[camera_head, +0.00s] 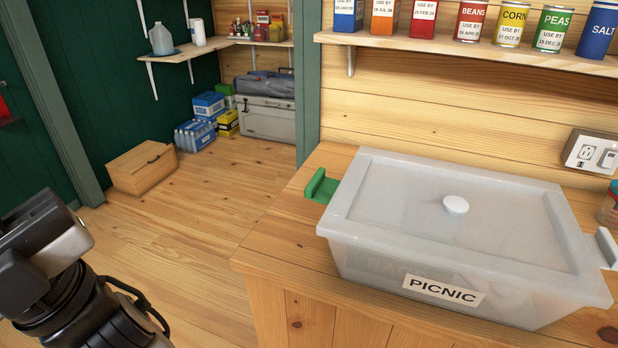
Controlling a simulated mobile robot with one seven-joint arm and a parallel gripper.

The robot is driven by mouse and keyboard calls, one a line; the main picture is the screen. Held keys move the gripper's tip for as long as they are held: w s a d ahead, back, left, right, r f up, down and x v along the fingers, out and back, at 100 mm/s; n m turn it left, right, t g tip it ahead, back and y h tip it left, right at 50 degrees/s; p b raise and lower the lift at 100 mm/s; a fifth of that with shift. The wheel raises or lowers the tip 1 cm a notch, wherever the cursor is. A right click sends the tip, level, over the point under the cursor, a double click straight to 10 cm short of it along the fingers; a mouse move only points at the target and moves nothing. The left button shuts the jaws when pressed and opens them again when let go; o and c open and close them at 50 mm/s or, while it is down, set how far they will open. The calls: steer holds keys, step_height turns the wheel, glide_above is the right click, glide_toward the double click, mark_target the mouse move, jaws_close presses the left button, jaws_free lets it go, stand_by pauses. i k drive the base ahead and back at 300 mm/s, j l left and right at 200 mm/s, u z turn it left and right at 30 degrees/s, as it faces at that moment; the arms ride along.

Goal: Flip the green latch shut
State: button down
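The green latch (319,188) sticks out from the left end of a clear plastic box (365,258) labelled PICNIC. Its outer tab stands up, apart from the box's rim. The box's translucent lid (420,215) is on, with a round white knob in the middle. A pale latch (606,247) shows at the right end, partly cut off by the frame. My gripper (38,238) is at the lower left, well away from the box and nothing touches it. Its fingers are not clearly visible, so its opening cannot be told.
The box stands on a wooden counter (280,245) with bare wood left of the latch. A shelf of cans (470,20) hangs above, and an outlet (592,153) is on the wall.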

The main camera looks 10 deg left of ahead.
mark_target(315, 182)
steer(key=j+z, duration=0.2)
steer(key=j, duration=0.4)
steer(key=j+z, duration=0.25)
steer(key=j, duration=0.35)
steer(key=j+z, duration=0.2)
steer(key=j, duration=0.35)
steer(key=k+j+z, duration=0.25)
steer(key=j, duration=0.35)
steer(key=i+j+u, duration=0.2)
steer(key=u, duration=0.25)
steer(key=i, duration=0.05)
